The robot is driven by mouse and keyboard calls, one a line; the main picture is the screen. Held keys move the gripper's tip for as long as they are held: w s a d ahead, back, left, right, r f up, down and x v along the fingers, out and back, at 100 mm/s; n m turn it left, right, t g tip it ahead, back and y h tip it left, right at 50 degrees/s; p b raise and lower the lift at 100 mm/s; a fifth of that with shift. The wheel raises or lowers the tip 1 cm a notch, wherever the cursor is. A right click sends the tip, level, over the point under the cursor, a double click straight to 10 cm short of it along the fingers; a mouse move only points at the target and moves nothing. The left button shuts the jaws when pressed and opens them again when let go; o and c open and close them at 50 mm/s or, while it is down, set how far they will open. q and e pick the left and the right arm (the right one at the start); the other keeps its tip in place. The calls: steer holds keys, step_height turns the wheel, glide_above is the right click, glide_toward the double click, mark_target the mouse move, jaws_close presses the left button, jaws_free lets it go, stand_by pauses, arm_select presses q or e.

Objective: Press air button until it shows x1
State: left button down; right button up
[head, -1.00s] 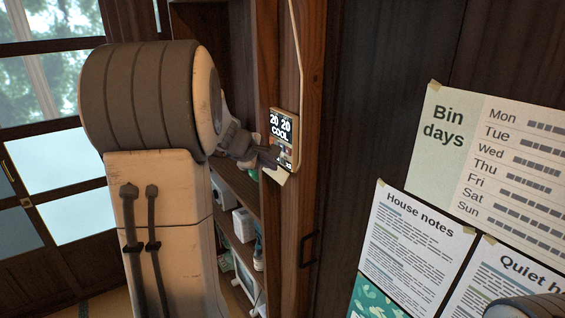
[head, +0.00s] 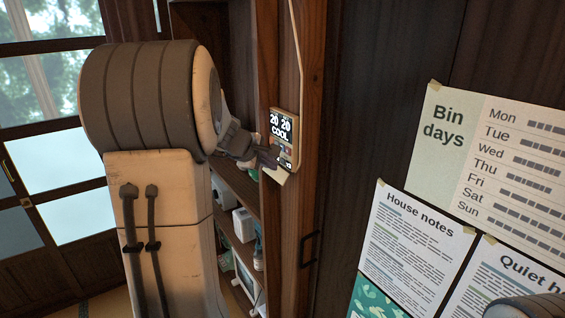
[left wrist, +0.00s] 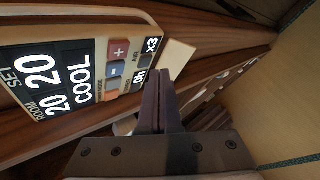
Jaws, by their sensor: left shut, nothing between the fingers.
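The control panel (head: 283,140) is a tan-framed box on a wooden post; its dark display reads 20, 20 and COOL. In the left wrist view the panel (left wrist: 70,70) lies turned on its side. It has a red plus button (left wrist: 118,50), a blue minus button (left wrist: 114,71) and an AIR label with a small readout (left wrist: 152,45) that appears to read x3. My left gripper (head: 270,157) is shut and empty, its tips close to the panel's lower part. In the wrist view the fingers (left wrist: 158,88) partly hide that end. I cannot tell whether they touch it.
A cream tab (left wrist: 178,59) sticks out at the panel's lower end. Shelves with boxes (head: 243,225) stand left of the post. Paper notices (head: 415,240) hang on the dark wall at right. A dark handle (head: 309,248) is below the panel.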

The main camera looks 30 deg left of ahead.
arm_select(q)
steer(key=shift+w, duration=0.1)
stand_by(0.6)
steer(key=shift+w+d, duration=0.15)
steer(key=shift+w, duration=0.15)
steer(key=shift+w+d, duration=0.15)
steer(key=shift+w, duration=0.15)
stand_by(0.6)
steer(key=shift+s, duration=0.1)
steer(key=shift+s+a+b, duration=0.3)
steer(key=shift+s+b, duration=0.05)
steer(key=shift+s, duration=0.25)
steer(key=s, duration=0.1)
steer(key=s+a+b, duration=0.1)
steer(key=s, duration=0.1)
steer(key=s+a, duration=0.1)
steer(key=shift+s+b, duration=0.35)
steer(key=shift+b, duration=0.05)
